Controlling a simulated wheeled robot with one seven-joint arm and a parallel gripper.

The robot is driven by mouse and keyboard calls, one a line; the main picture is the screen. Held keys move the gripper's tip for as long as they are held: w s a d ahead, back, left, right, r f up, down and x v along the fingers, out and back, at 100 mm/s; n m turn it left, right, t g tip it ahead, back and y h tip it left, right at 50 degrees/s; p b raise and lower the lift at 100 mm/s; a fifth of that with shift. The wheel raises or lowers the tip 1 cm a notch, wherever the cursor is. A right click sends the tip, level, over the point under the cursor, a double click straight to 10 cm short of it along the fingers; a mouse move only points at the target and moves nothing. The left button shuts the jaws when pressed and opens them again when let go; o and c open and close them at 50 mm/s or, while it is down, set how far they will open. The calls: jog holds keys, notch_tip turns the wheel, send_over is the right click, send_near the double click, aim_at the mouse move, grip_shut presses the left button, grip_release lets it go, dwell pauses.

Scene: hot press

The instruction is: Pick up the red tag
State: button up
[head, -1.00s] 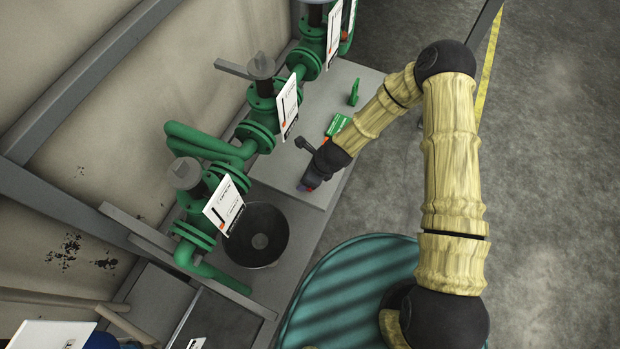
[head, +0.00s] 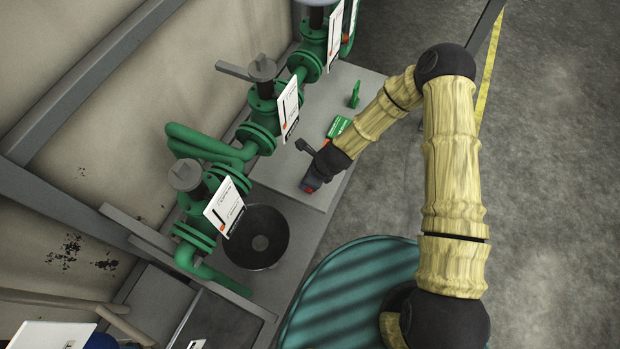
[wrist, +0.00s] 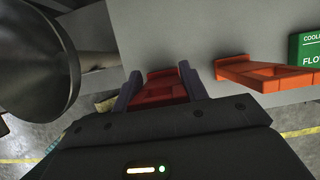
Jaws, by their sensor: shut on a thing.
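My gripper (wrist: 160,88) is shut on the red tag (wrist: 162,94), with a dark finger on each side of it in the wrist view. The tag's far end sticks out between the fingertips, and its near part is hidden by the gripper body. In the head view my gripper (head: 309,187) is low over the front of the grey bench top (head: 290,188), with a small bit of red showing at its tip. I cannot tell whether the tag touches the bench.
An orange-red piece (wrist: 262,72) and a green sign (wrist: 308,50) lie to the right of my gripper. A green tag (head: 354,94) stands farther back. Green valves with white cards (head: 288,106) line the bench's left side.

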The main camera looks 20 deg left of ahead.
jog(key=shift+r, duration=0.1)
notch_tip(320, 180, up, 4)
jog(key=shift+f+p, duration=0.2)
jog(key=shift+p, duration=0.25)
jog(key=s+d, duration=0.1)
jog(key=d, duration=1.7)
jog(key=shift+s+f, duration=0.15)
jog(key=shift+s, duration=0.1)
